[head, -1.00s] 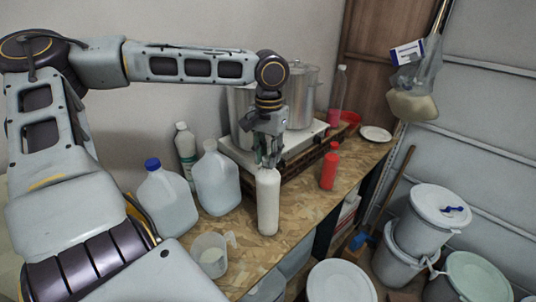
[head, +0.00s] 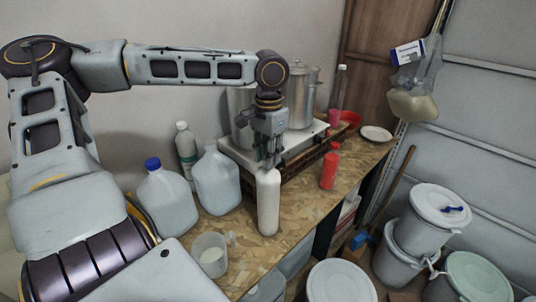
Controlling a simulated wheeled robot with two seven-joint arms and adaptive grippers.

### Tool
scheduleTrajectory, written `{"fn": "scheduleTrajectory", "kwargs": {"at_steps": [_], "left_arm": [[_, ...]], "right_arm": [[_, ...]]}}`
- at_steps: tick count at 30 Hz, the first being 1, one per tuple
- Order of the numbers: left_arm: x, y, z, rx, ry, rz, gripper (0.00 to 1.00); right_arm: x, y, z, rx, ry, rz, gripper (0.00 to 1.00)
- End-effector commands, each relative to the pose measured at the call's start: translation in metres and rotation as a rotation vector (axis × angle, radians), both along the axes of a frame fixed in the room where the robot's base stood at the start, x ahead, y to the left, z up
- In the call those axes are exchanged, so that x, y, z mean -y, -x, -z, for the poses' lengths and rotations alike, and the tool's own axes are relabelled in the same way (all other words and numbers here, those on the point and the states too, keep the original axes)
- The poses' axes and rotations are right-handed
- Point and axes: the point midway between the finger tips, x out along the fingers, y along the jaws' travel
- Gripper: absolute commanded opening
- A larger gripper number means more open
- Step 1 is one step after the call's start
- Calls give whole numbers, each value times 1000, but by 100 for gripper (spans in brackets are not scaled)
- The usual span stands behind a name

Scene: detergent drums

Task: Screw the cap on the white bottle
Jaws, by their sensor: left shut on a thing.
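The white bottle (head: 268,205) stands upright on the chipboard bench, near its front edge. My left gripper (head: 268,162) reaches down from above, with its fingertips right at the top of the bottle. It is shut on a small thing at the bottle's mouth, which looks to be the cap. The fingers hide the cap, so I cannot tell how it sits on the neck. My right gripper does not show.
A blue-capped jug (head: 167,200), a second jug (head: 217,182) and a measuring cup (head: 210,255) stand left of the bottle. A red bottle (head: 330,170) stands to the right. A stove (head: 290,150) with pots is behind. Drums (head: 440,206) stand on the floor at right.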

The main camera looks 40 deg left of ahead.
Motion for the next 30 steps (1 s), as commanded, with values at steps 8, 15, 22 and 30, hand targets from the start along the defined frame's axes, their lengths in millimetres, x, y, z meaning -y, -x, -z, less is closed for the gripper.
{"fn": "scheduleTrajectory", "kwargs": {"at_steps": [8,15,22,30], "left_arm": [[0,2,3,-7,2,160,0],[0,1,3,-7,1,298,0],[0,1,3,-6,1,404,0],[-1,1,3,-6,1,418,0]], "right_arm": [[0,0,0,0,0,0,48],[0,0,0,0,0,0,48],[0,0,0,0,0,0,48],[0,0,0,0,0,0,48]]}}
